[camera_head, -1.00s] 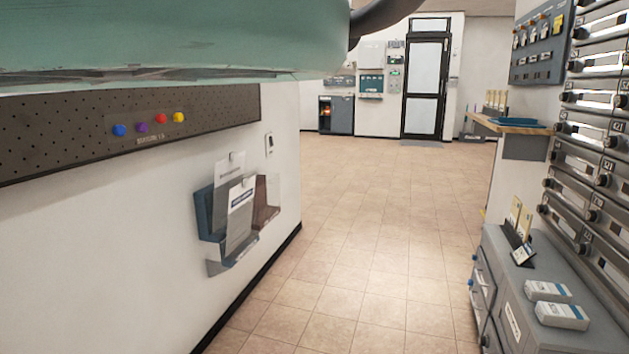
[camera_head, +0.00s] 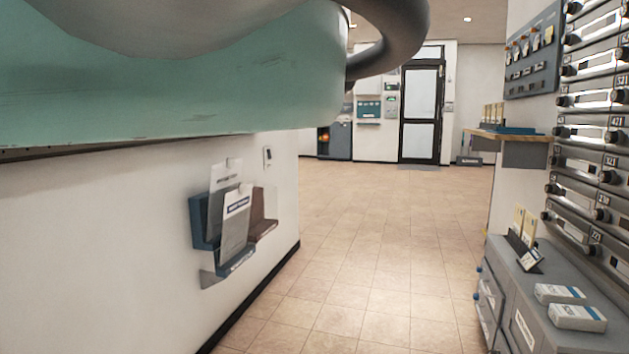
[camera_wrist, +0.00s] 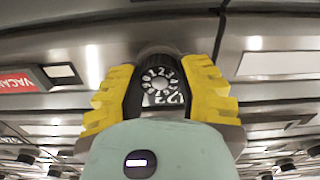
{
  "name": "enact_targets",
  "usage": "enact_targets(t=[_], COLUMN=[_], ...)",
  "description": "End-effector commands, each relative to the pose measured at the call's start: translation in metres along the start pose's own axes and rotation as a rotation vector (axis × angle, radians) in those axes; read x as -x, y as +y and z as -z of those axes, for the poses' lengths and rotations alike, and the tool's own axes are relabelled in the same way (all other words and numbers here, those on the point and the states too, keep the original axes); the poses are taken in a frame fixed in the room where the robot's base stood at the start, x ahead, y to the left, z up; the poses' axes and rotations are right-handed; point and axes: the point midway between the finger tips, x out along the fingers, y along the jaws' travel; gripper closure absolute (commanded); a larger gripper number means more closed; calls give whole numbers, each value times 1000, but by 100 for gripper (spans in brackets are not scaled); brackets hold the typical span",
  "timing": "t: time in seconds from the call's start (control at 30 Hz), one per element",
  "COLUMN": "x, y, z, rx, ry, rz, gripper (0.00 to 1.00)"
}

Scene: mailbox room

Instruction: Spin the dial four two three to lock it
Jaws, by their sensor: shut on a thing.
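A round dark dial (camera_wrist: 158,74) with white digits around its face sits on a grey metal mailbox door in the wrist view. My gripper (camera_wrist: 163,84) has its yellow-sided fingers closed around the dial, one on each side. A pale number plate (camera_wrist: 163,98) lies just below the dial, partly covered by my gripper; its digits are inverted and I cannot read them surely. The dial's exact setting is too small to tell. My gripper is outside the head view.
A red VACANT label (camera_wrist: 14,84) is left of the dial. The head view shows a mailbox wall (camera_head: 590,130) with black knobs, a grey cabinet (camera_head: 515,300) below it, and a leaflet rack (camera_head: 207,222) on the left wall. The tiled floor (camera_head: 350,235) between is clear.

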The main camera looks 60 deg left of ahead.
Motion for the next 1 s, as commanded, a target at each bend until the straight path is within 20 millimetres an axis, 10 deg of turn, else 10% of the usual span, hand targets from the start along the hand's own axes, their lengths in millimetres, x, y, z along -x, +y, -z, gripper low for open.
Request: enact_targets(t=[1.0], x=[0], y=[1], z=[0], rx=[-380], ry=[-1], rz=[-2], gripper=[100])
